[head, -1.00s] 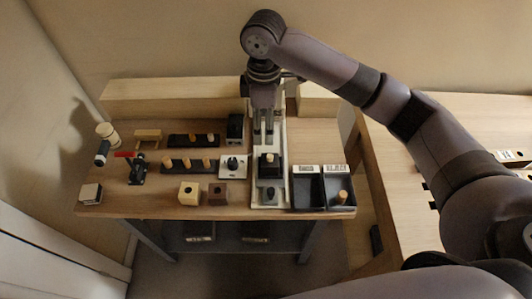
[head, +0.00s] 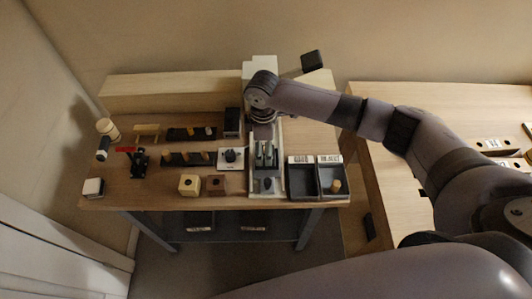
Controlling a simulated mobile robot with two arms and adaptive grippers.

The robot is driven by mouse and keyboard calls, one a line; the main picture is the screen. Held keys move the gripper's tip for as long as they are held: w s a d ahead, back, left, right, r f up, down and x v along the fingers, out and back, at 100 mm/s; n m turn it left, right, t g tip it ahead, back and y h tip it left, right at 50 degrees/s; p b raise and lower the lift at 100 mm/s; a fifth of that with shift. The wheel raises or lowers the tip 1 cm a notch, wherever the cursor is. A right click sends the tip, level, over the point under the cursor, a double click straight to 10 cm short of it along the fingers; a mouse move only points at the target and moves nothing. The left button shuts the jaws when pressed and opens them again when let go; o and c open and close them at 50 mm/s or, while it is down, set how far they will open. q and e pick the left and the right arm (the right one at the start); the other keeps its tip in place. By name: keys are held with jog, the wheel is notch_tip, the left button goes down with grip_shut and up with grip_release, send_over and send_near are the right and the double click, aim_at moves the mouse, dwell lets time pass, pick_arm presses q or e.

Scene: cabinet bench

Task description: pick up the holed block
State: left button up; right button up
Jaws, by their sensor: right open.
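Two small blocks with a dark round hole on top stand near the bench's front edge: a pale wooden one (head: 189,185) and a dark brown one (head: 216,185), side by side. My right gripper (head: 266,160) is open and points down over the pale upright fixture (head: 280,186), right of both blocks. Its fingers are around or just above the dark piece with a tan top in the fixture; they mostly hide that piece, and contact cannot be told. My left gripper is not in view.
Black peg racks (head: 188,159), a small white-plated switch (head: 231,158) and a red-handled clamp (head: 133,160) stand to the left. Two black bins (head: 302,181) stand to the right, one holding a wooden peg (head: 336,185). A tall press with a black-ended lever (head: 312,61) rises behind the gripper.

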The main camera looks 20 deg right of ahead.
jog(key=shift+d+f, duration=0.15)
jog(key=shift+f, duration=1.35)
jog(key=shift+c, duration=0.2)
jog(key=c, duration=1.2)
jog(key=shift+r, duration=0.1)
